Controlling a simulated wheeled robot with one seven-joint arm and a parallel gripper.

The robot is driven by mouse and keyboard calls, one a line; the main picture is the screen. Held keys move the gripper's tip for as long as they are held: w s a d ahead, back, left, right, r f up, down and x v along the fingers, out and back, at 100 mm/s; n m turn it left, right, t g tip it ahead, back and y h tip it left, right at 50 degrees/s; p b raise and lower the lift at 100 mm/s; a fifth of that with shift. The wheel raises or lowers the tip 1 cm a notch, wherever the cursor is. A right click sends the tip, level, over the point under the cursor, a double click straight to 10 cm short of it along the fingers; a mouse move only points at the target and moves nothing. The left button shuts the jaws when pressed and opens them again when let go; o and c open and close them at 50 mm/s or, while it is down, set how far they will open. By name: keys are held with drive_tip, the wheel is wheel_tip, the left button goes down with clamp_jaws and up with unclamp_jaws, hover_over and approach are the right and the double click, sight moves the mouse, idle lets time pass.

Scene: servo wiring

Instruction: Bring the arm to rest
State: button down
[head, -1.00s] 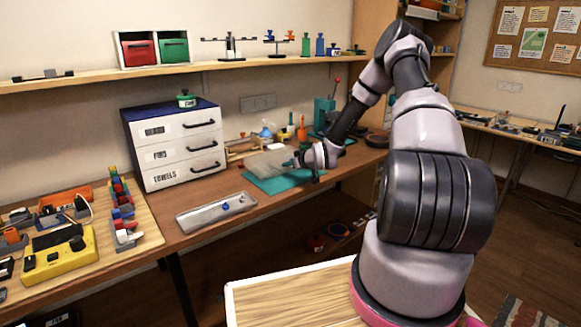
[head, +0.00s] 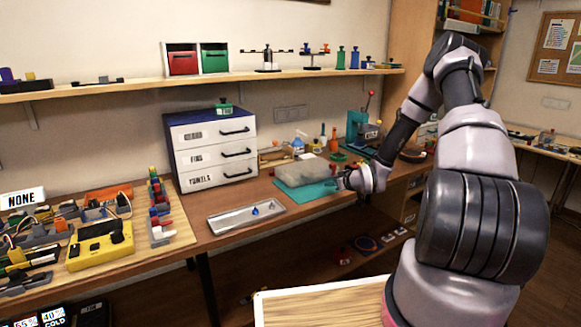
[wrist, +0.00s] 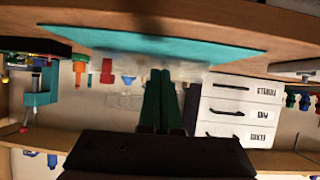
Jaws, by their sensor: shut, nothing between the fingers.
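My gripper (head: 338,182) is at the right edge of the teal mat (head: 292,199) on the workbench, in the head view. In the wrist view its two green fingers (wrist: 161,100) lie together, with nothing seen between them. My arm reaches out from the lower right, bent high at the elbow. A clear, greyish box (head: 300,171) sits on the mat, just left of the gripper. The mat also shows in the wrist view (wrist: 150,45), where the picture is upside down. I cannot tell the exact gap between the fingertips and the bench.
A white drawer unit (head: 212,150) stands left of the mat, with a grey tray (head: 230,220) in front. A teal press (head: 360,130) and small bottles stand behind. A shelf (head: 130,88) runs above. A yellow meter (head: 100,245) lies at left.

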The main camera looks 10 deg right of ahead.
drive_tip(key=s+r+m+g+h, duration=0.15)
drive_tip(key=s+r, duration=0.25)
drive_tip(key=r, duration=0.5)
drive_tip(key=s+d+r+m+g+h, duration=0.15)
drive_tip(key=s+r, duration=0.25)
drive_tip(key=r, duration=0.6)
drive_tip(key=s+r+h, duration=0.2)
drive_tip(key=s+r, duration=0.3)
drive_tip(key=r, duration=0.4)
drive_tip(key=s+a+r+m+y, duration=0.1)
drive_tip(key=s+r, duration=0.3)
drive_tip(key=s, duration=0.4)
drive_tip(key=s+a+r+m+g+y, duration=0.1)
drive_tip(key=s+a+r+m, duration=0.1)
drive_tip(key=s, duration=0.7)
drive_tip(key=s+a+r+m+y, duration=0.1)
drive_tip(key=s+a+r, duration=0.3)
drive_tip(key=s, duration=0.5)
wheel_tip(320, 180, up, 3)
drive_tip(key=shift+s+f+m+g, duration=0.2)
drive_tip(key=shift+m+g, duration=0.1)
drive_tip(key=shift+m, duration=0.5)
drive_tip(key=shift+w, duration=0.1)
